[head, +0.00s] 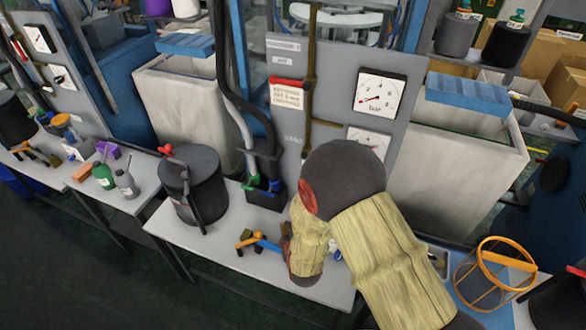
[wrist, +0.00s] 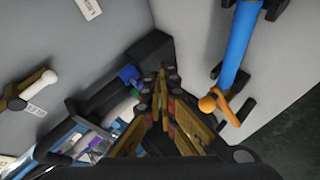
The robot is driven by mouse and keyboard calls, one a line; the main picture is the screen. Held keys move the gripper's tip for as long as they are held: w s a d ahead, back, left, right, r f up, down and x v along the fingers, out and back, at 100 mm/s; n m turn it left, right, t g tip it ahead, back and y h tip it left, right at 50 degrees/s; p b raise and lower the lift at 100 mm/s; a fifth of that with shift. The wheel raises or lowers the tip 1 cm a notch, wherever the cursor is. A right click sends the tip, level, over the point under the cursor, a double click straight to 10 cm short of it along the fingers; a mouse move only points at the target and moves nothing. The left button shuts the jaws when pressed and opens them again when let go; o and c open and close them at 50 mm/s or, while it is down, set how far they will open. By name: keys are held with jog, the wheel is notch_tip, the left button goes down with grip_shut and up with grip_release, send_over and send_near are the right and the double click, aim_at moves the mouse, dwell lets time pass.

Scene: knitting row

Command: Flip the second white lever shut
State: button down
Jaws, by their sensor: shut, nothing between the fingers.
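A short white lever (wrist: 42,84) with a brown and dark mount is on the grey panel (wrist: 70,45) at the left of the wrist view. I cannot tell whether it is the second one. No white lever shows clearly in the head view, where my arm covers the panel's lower part. My gripper (wrist: 163,78) is shut and empty in the wrist view. It is to the right of the white lever and apart from it, near a dark box with blue and green fittings (wrist: 128,76). In the head view my arm mostly hides the gripper.
A blue bar with an orange knob (head: 258,240) lies on the white table (head: 200,245). A black pot (head: 192,185) stands to its left. The panel carries a red lever (head: 290,82) and a pressure gauge (head: 380,93). An orange wire basket (head: 495,275) is at right.

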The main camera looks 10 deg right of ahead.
jog(key=w+r+n+t, duration=0.2)
jog(key=r+t, duration=0.1)
jog(key=r, duration=0.4)
jog(key=w+d+r+n+t+h, duration=0.1)
jog(key=w+r+n+t, duration=0.2)
jog(key=r, duration=0.3)
jog(key=shift+d+r+t, duration=0.2)
jog(key=shift+r+t, duration=0.1)
jog(key=shift+r, duration=0.05)
jog(key=w+d+b, duration=0.2)
jog(key=w+d, duration=0.2)
jog(key=w, duration=0.4)
jog(key=shift+w+d, duration=0.15)
jog(key=shift+d, duration=0.15)
